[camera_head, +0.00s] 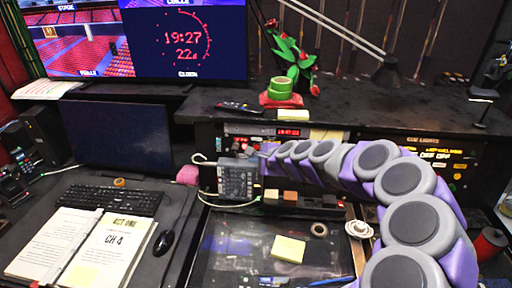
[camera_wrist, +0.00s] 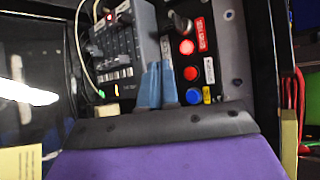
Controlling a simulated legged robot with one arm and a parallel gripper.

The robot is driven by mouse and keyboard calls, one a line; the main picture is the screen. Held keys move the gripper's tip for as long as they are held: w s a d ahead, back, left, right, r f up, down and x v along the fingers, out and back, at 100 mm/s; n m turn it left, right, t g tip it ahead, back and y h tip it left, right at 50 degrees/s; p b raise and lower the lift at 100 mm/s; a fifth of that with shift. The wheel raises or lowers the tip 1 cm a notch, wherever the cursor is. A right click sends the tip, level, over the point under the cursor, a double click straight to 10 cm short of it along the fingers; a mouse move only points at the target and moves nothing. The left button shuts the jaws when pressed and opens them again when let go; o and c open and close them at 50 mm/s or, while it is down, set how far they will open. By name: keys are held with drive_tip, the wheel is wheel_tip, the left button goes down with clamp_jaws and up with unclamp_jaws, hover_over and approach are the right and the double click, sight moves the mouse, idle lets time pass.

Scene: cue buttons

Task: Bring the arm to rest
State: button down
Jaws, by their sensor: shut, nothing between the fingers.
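My gripper (camera_wrist: 157,85) shows in the wrist view as two blue fingers pressed together, with nothing between them. In that view the fingers lie between a grey keypad box (camera_wrist: 128,45) and a dark panel with two red buttons (camera_wrist: 191,73) and a blue button (camera_wrist: 193,96). I cannot tell whether the fingertips touch the panel. In the head view my purple and grey arm (camera_head: 375,157) curves up from the lower right and reaches left along the console front. Its far end is near the grey keypad box (camera_head: 238,178); the fingers are too small to make out there.
A raised shelf (camera_head: 400,125) runs behind the arm, with green tape (camera_head: 281,87) and red flowers (camera_head: 300,60). Below the arm are a glossy dark panel (camera_head: 225,245) and a yellow note (camera_head: 288,248). A keyboard (camera_head: 113,199) and open books (camera_head: 90,240) lie at left.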

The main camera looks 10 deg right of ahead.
drive_tip(key=shift+s, duration=0.15)
drive_tip(key=s+a+r+n+g+y, duration=0.1)
drive_tip(key=s+a+r+n+g, duration=0.15)
drive_tip(key=s+a+n, duration=0.55)
drive_tip(key=s+a+r+n+g+y, duration=0.1)
drive_tip(key=s+a+r+n+g, duration=0.15)
drive_tip(key=s, duration=0.85)
drive_tip(key=s+d+f+n+g+h, duration=0.2)
drive_tip(key=s+d, duration=0.1)
drive_tip(key=s, duration=0.7)
drive_tip(key=s+d+f+n+g+h, duration=0.1)
drive_tip(key=s+d+n+g+h, duration=0.1)
drive_tip(key=s, duration=0.8)
drive_tip(key=s+d+f+n+g+h, duration=0.2)
drive_tip(key=s+d, duration=0.3)
drive_tip(key=s, duration=0.5)
drive_tip(key=shift+s+d+f+n+g+h, duration=0.3)
drive_tip(key=shift+s+n+g+h, duration=0.15)
drive_tip(key=shift+n+g, duration=0.3)
drive_tip(key=shift+w+a, duration=0.1)
